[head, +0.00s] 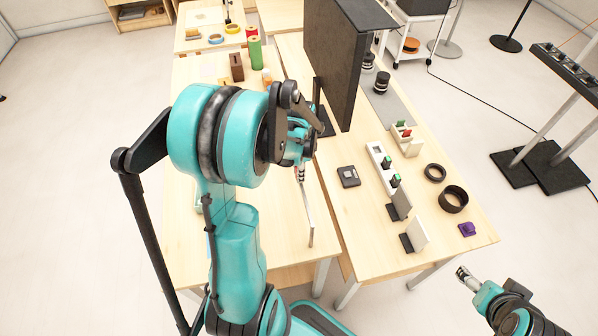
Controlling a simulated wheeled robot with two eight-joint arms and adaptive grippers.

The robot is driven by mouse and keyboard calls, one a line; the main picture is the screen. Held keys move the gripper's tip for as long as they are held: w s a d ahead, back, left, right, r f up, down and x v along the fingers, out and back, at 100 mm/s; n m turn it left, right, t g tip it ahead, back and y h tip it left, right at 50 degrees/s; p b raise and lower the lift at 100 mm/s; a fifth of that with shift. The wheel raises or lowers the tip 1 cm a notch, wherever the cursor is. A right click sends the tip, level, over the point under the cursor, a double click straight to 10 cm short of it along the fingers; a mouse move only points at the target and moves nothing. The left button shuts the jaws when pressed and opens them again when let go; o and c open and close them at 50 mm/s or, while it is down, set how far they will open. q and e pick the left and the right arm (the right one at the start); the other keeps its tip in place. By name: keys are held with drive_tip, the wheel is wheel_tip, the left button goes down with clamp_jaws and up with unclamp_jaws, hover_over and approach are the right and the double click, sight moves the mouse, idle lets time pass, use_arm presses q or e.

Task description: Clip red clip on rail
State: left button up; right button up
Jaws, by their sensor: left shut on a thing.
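My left gripper (301,175) is at the far end of the teal arm, above the near part of the left table and at the upper end of a thin grey rail (308,218). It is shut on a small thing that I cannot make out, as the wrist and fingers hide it. I cannot tell whether that thing touches the rail. No red clip shows clearly at the gripper. A small red piece (407,132) sits in a cream holder on the right table. My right gripper (463,274) is off the near right table corner, over the floor; its jaws are too small to read.
A tall black panel (337,60) stands beyond the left gripper. The right table holds a white strip with green pieces (383,166), a dark square box (348,176), black rings (453,198), upright plates (414,237) and a purple block (467,229). A green cylinder (255,53) stands farther back.

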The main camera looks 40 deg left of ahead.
use_arm(q)
drive_tip(key=shift+s+d+f, duration=0.1)
drive_tip(key=shift+s, duration=0.05)
drive_tip(key=shift+w+r+p, duration=0.2)
drive_tip(key=shift+r+p, duration=0.35)
drive_tip(key=shift+p, duration=0.05)
clamp_jaws()
drive_tip(key=shift+r, duration=0.3)
drive_tip(key=shift+a, duration=0.2)
drive_tip(key=shift+r, duration=0.1)
drive_tip(key=shift+r+p, duration=1.15)
drive_tip(key=shift+r, duration=0.3)
drive_tip(key=shift+r, duration=0.1)
drive_tip(key=shift+r+p, duration=1.4)
drive_tip(key=shift+r, duration=0.45)
